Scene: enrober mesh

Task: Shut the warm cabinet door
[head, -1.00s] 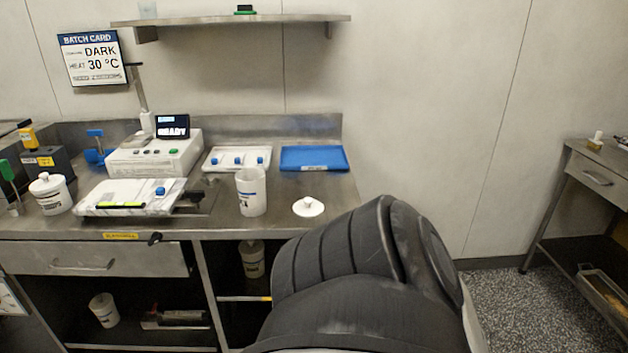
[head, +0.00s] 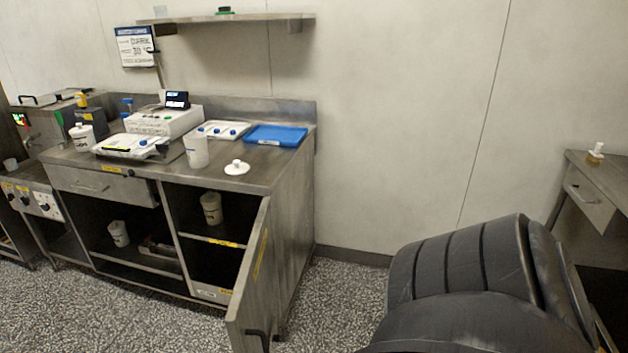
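The warm cabinet door (head: 252,283) stands open at the right end of the steel counter unit, swung out towards me, with a dark handle (head: 257,338) low near its free edge. Behind it the open compartment shows a white tub (head: 211,207) on its upper shelf; the door hides part of the lower space. A dark, ribbed part of my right arm fills the lower right, apart from the door. Neither of my grippers is in view.
The counter (head: 254,178) carries a white tub (head: 196,150), a lid (head: 237,167) and a blue tray (head: 275,135). A drawer (head: 100,186) sits left of the compartment. Speckled floor (head: 335,300) is clear right of the door. Another steel table (head: 598,165) stands at far right.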

